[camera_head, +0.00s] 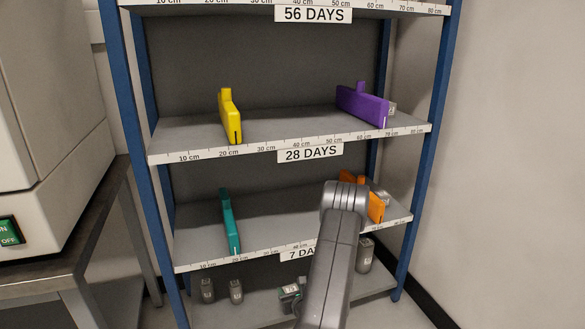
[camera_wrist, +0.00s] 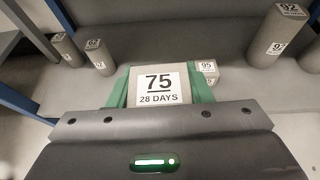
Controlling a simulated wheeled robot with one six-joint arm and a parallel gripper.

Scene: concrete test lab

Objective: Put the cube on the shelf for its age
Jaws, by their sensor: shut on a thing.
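My gripper (camera_wrist: 160,88) is shut on a grey cube (camera_wrist: 148,72) whose white label reads "75, 28 DAYS", with a green finger on each side. In the head view, the cube (camera_head: 289,291) shows low at the bottom shelf, partly hidden by my arm; I cannot tell whether it touches that shelf. The blue-framed rack has a top shelf marked 56 DAYS (camera_head: 313,15), a middle shelf marked 28 DAYS (camera_head: 310,152), and a lower one marked 7 DAYS (camera_head: 297,254), partly covered by my arm.
A yellow divider (camera_head: 229,117) and a purple one (camera_head: 362,105) stand on the 28 DAYS shelf, with clear space between. A teal (camera_head: 230,222) and an orange divider (camera_head: 376,207) stand below. Several grey cylinders (camera_wrist: 275,36) stand around the cube. A bench (camera_head: 60,265) is left.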

